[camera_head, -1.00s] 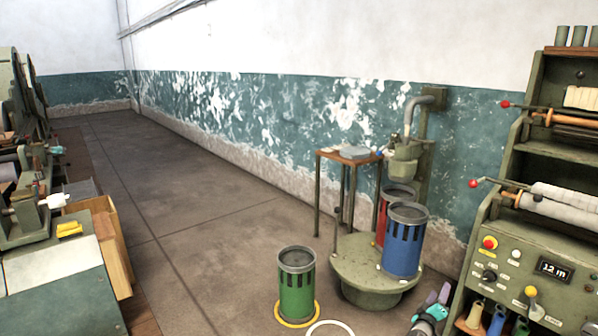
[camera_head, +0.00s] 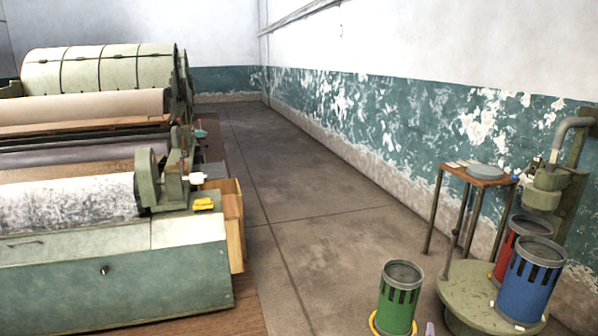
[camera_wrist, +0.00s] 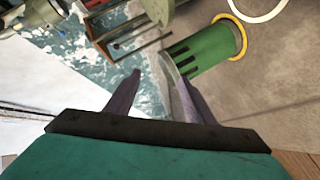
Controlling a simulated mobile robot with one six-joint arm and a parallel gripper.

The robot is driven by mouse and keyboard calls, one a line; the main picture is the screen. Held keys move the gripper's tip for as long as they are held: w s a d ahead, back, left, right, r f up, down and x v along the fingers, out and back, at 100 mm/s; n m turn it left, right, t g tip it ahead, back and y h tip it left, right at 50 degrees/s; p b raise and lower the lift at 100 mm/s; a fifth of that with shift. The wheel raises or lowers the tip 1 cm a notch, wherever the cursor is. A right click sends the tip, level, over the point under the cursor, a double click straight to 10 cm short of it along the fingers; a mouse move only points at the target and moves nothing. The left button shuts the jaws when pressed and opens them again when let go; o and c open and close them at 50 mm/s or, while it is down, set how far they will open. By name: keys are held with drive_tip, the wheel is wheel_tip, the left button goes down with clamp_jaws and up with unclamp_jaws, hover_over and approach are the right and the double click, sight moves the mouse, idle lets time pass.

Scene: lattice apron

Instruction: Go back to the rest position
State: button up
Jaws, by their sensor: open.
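My gripper (camera_wrist: 160,82) shows in the wrist view with its two purple-grey fingers spread apart and nothing between them. Beyond the right finger is the green slotted can (camera_wrist: 212,52), seen tilted because the wrist view is turned; the can looks apart from the finger. In the head view the green can (camera_head: 399,296) stands upright on the floor in a yellow ring (camera_head: 376,325). Only a small purple tip (camera_head: 430,328), probably my gripper, shows at the bottom edge of the head view.
A green turntable (camera_head: 462,288) carries a red can (camera_head: 510,243) and a blue can (camera_head: 530,280) at the right. A small wooden table (camera_head: 470,175) stands by the peeling wall. Large roller machines (camera_head: 110,270) fill the left. The floor aisle (camera_head: 300,190) between is clear.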

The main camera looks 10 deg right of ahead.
drive_tip(key=w+a+f+n+g+y+p, duration=0.1)
drive_tip(key=a+f+y, duration=0.25)
drive_tip(key=a, duration=0.85)
drive_tip(key=w+a+f+n+y+p, duration=0.1)
drive_tip(key=a+f+y, duration=0.25)
drive_tip(key=a, duration=0.75)
drive_tip(key=s+a+f+n+g+y, duration=0.1)
drive_tip(key=s+a+f+g, duration=0.2)
drive_tip(key=a, duration=0.5)
drive_tip(key=s+a+f+g+y, duration=0.1)
drive_tip(key=s+a+f, duration=0.3)
drive_tip(key=a, duration=0.5)
drive_tip(key=s+a+f+g+y+p, duration=0.1)
drive_tip(key=s+a+g, duration=0.15)
drive_tip(key=s, duration=0.45)
drive_tip(key=s+a+f+g+p, duration=0.1)
drive_tip(key=s+a+g, duration=0.1)
drive_tip(key=s+a, duration=0.35)
drive_tip(key=s+d+r+m+g, duration=0.1)
drive_tip(key=s+r+m+g, duration=0.1)
drive_tip(key=s, duration=0.7)
drive_tip(key=s+d+r+m+g, duration=0.1)
drive_tip(key=s+m+g, duration=0.3)
drive_tip(key=s, duration=0.6)
drive_tip(key=shift+s+r+g, duration=0.2)
drive_tip(key=shift+r+g, duration=0.35)
drive_tip(key=shift+g, duration=0.1)
drive_tip(key=shift+a, duration=0.1)
